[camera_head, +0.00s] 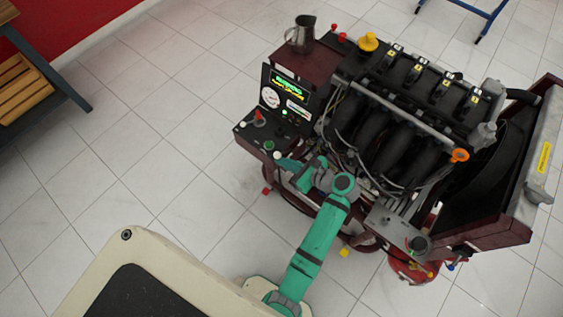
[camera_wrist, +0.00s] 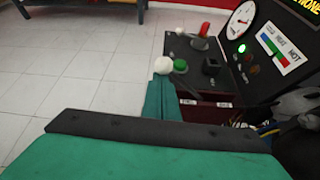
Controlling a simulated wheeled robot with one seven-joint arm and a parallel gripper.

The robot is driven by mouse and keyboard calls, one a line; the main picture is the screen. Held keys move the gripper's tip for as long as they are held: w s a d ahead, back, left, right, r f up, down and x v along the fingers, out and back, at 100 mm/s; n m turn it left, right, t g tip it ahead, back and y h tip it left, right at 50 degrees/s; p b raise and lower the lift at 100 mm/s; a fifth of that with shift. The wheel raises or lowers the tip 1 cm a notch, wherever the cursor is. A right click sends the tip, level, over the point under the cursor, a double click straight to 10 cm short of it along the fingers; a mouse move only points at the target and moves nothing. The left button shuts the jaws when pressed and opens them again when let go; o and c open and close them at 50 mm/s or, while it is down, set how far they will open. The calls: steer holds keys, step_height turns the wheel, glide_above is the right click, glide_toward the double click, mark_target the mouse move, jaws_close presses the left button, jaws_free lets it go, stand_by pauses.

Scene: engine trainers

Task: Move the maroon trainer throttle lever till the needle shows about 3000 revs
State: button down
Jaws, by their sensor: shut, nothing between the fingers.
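The maroon trainer (camera_head: 305,62) carries a control panel with several knobs and levers. A white ball knob (camera_wrist: 163,65), seemingly the throttle lever's, stands at the panel's near edge; it also shows in the head view (camera_head: 277,155). My gripper (camera_head: 288,163) is shut and empty beside this knob. In the wrist view its teal fingers (camera_wrist: 165,92) reach just below the knob; I cannot tell whether they touch. The round white dial (camera_head: 271,98) has a red needle, clearer in the wrist view (camera_wrist: 241,19); its figures are too small to read. The lever's shaft is mostly hidden.
A red lever (camera_wrist: 204,29), a green knob (camera_wrist: 180,65) and a black switch (camera_wrist: 211,66) crowd the panel. Engine hoses and pipes (camera_head: 385,135) lie right of my gripper. A wooden-slatted bench (camera_head: 22,90) stands far left. The tiled floor between is clear.

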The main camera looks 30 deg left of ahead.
steer(key=shift+f, duration=0.15)
steer(key=s+d, duration=0.1)
steer(key=d, duration=0.8)
steer(key=shift+s+d+r, duration=0.2)
steer(key=shift+s+r, duration=0.1)
steer(key=shift+r, duration=0.1)
